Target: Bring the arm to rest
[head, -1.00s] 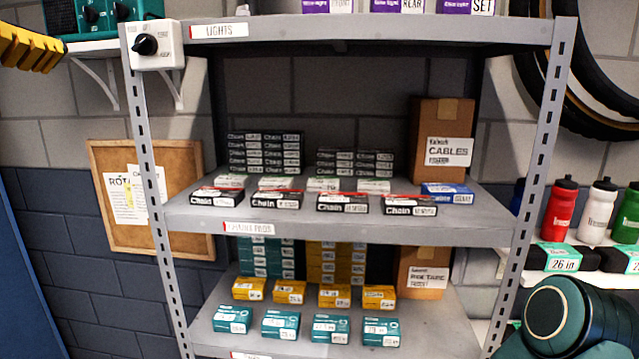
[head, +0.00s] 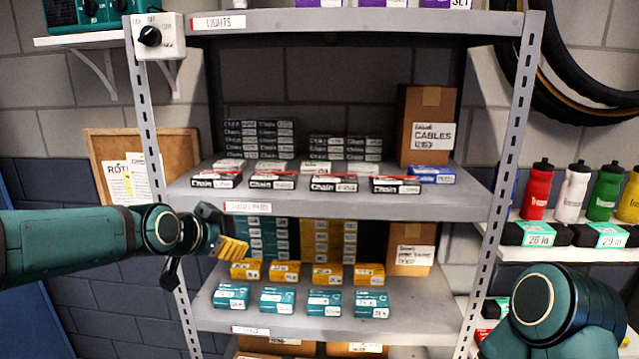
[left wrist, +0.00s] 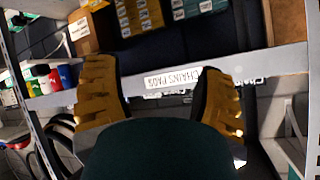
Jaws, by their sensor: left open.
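My left arm comes in from the left in the head view. Its gripper (head: 232,248), with yellow ribbed fingers, is in front of the steel rack's left side, just below the middle shelf's front edge. In the left wrist view the two yellow fingers (left wrist: 155,70) stand wide apart with nothing between them. The shelf edge with its label, upside down there, shows behind them. A teal joint of my right arm shows at the lower right of the head view; its gripper is out of view.
The steel rack (head: 507,160) holds chain boxes (head: 334,183) on the middle shelf, and yellow boxes (head: 327,274) and teal boxes (head: 324,302) below, close to my left fingers. A switch box (head: 158,37) is on the left post. Bottles (head: 572,190) stand at right.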

